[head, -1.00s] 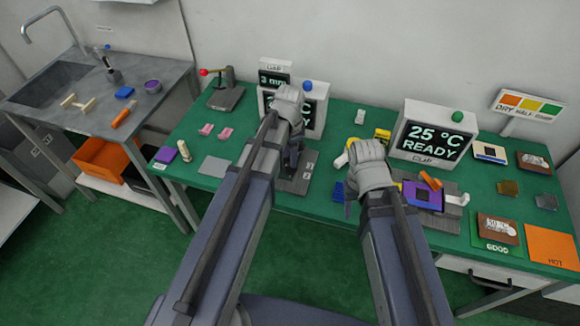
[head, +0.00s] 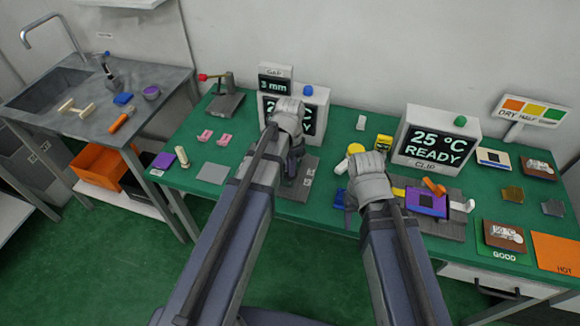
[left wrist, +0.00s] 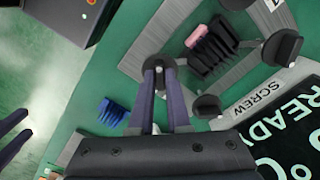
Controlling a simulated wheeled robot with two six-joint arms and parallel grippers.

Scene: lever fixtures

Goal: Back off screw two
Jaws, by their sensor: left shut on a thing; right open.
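In the left wrist view my left gripper (left wrist: 160,75) is shut on a round black screw knob (left wrist: 157,62) at the corner of a grey plate. Other black knobs, one at the lower middle (left wrist: 207,107) and one at the right (left wrist: 282,48), stand on the same fixture around a black finned block (left wrist: 214,50) with a pink piece on it. I cannot tell the number of the held screw. In the head view the left gripper (head: 293,163) is over the fixture (head: 300,182), which my arm partly hides. My right gripper (head: 360,200) is open beside the right fixture; its fingers are mostly hidden.
A display with a 3 mm gap sign (head: 274,86) stands behind the left fixture. A display (head: 435,143) reads 25 °C READY. A purple part (head: 426,202) lies on the right fixture. A blue finned piece (left wrist: 112,112) is near the left gripper.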

